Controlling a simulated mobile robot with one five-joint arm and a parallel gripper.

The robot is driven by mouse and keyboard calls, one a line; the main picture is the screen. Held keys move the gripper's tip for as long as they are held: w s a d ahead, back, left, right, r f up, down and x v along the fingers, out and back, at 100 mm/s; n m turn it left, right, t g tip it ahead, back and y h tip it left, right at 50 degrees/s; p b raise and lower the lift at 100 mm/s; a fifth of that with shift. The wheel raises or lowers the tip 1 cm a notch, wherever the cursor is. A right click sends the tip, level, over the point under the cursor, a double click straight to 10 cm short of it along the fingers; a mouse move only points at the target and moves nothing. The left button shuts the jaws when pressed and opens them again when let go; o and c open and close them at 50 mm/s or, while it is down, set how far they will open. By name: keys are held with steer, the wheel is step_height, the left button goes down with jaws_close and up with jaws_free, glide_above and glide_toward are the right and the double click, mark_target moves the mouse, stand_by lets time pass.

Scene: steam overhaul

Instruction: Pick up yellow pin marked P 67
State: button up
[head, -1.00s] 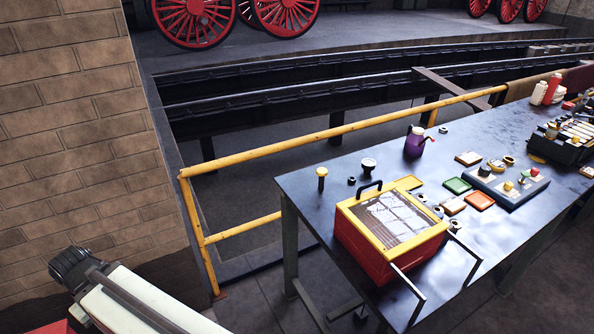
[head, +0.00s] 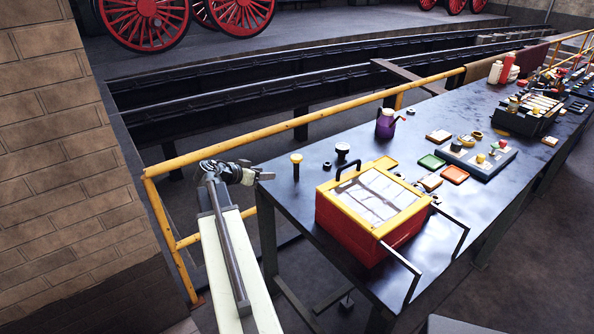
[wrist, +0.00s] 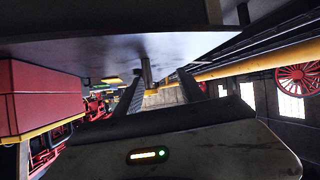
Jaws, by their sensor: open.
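The yellow pin (head: 296,160) stands upright near the table's left end, with a round yellow top on a dark stem. Its marking is too small to read. My gripper (head: 262,174) is open and empty at the table's left edge, left of the pin and apart from it. In the wrist view, which looks upside down, the pin's stem (wrist: 147,70) shows between the two fingers, ahead of them.
A red box with a yellow-framed lid (head: 335,210) stands right of the pin. A dark knob (head: 342,150) and a small dark nut (head: 327,166) are close by. A yellow railing (head: 300,122) runs behind the table (head: 285,190).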

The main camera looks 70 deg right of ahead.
mark_target(293, 162)
steer(key=shift+m+g+h, duration=0.4)
steer(key=shift+m+g, duration=0.3)
steer(key=shift+m, duration=0.2)
steer(key=s+d, duration=0.1)
steer(key=s+d+r, duration=0.1)
steer(key=s+d, duration=0.2)
steer(key=s, duration=0.1)
steer(key=shift+s+d+r, duration=0.15)
steer(key=shift+d+r, duration=0.15)
steer(key=b+x, duration=0.1)
steer(key=x, duration=0.1)
steer(key=b+x, duration=0.1)
steer(key=x, duration=0.3)
steer(key=shift+f+b, duration=0.25)
steer(key=shift+b, duration=0.15)
steer(key=shift+d, duration=0.3)
steer(key=b+x, duration=0.2)
steer(key=x, duration=0.3)
steer(key=shift+f, duration=0.25)
steer(key=shift+s+r, duration=0.1)
jaws_close()
